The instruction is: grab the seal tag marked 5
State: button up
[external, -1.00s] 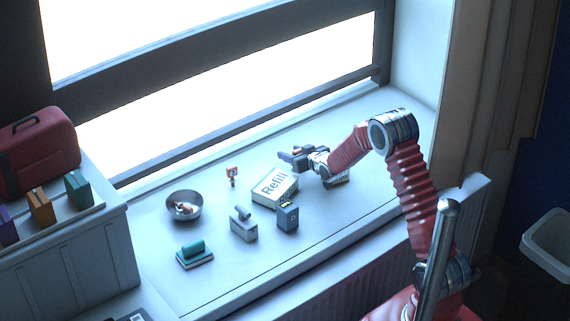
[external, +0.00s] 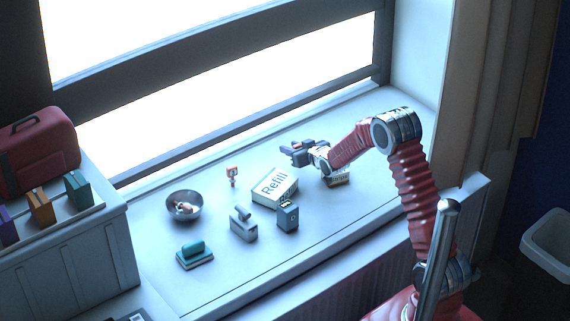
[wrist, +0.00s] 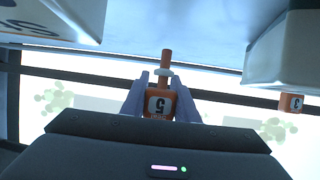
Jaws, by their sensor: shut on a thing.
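The orange seal tag marked 5 (wrist: 158,103) sits between the two fingers of my gripper (wrist: 160,100) in the wrist view. Its number appears upside down there, and its orange stem points up in the picture. My gripper is shut on it. In the external view my gripper (external: 290,153) is above the sill, behind the Refill box; the held tag is too small to make out clearly. Another orange tag (external: 232,171) stands left of the Refill box. An orange tag with what looks like a 3 (wrist: 291,103) shows at the right of the wrist view.
The white Refill box (external: 274,187) stands close in front of my gripper, with a small box (external: 340,178) under my arm. A metal bowl (external: 185,212), a grey block (external: 243,228), a blue-grey canister (external: 288,217) and a teal stamp-like item (external: 194,256) stand further left and forward.

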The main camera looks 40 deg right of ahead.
notch_tip(320, 180, up, 8)
dwell(0.8)
